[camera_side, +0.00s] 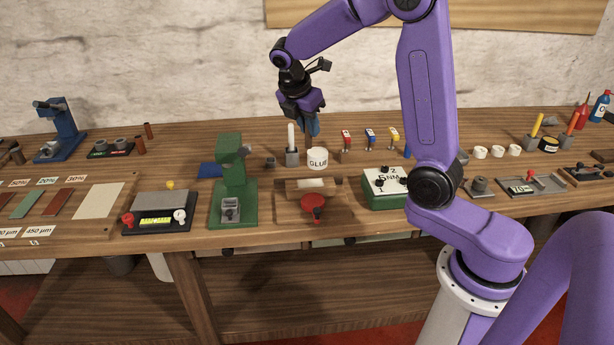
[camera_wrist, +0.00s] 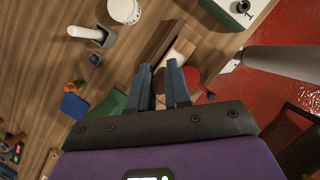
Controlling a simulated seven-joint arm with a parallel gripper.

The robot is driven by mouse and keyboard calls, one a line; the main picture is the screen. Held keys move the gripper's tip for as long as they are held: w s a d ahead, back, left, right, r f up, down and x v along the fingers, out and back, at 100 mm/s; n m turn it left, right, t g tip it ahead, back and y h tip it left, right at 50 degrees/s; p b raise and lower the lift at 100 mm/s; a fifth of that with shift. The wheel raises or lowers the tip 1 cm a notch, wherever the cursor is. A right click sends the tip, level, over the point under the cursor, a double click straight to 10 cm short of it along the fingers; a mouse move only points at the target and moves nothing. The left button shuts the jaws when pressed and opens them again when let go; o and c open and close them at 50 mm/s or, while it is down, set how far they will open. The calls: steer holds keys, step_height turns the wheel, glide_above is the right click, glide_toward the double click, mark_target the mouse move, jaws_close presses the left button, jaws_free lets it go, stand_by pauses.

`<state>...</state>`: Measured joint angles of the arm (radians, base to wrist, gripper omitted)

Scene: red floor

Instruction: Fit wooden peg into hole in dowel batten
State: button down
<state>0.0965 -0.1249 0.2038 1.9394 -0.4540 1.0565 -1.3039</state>
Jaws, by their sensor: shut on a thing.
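My gripper (camera_side: 312,128) hangs above the bench, over the glue pot and behind the wooden fixture in the side view. Its two blue-grey fingers (camera_wrist: 161,72) point down in the wrist view. The dowel batten (camera_side: 311,184) is a pale wooden piece in a brown wooden fixture (camera_side: 288,213) with a red clamp (camera_side: 314,203). It also shows past the fingertips in the wrist view (camera_wrist: 180,50). I cannot make out its hole.
A white glue pot (camera_side: 317,158) and a white stick in a grey holder (camera_side: 292,156) stand behind the fixture. A green press (camera_side: 232,185) is left of it. A green box with a white top (camera_side: 384,184) is right of it.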

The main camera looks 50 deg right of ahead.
steer(key=s+a+r, duration=0.1)
steer(key=s+a, duration=0.2)
steer(key=s, duration=1.1)
glide_above(314, 180)
steer(key=a, duration=0.2)
steer(key=f, duration=0.9)
steer(key=shift+s+d+f, duration=0.15)
steer(key=shift+s+f, duration=0.1)
steer(key=shift+f, duration=0.15)
steer(key=shift+w+f, duration=0.2)
steer(key=shift+f, duration=1.5)
steer(key=shift+f, duration=0.1)
steer(key=shift+f, duration=0.1)
steer(key=c, duration=1.1)
jaws_free()
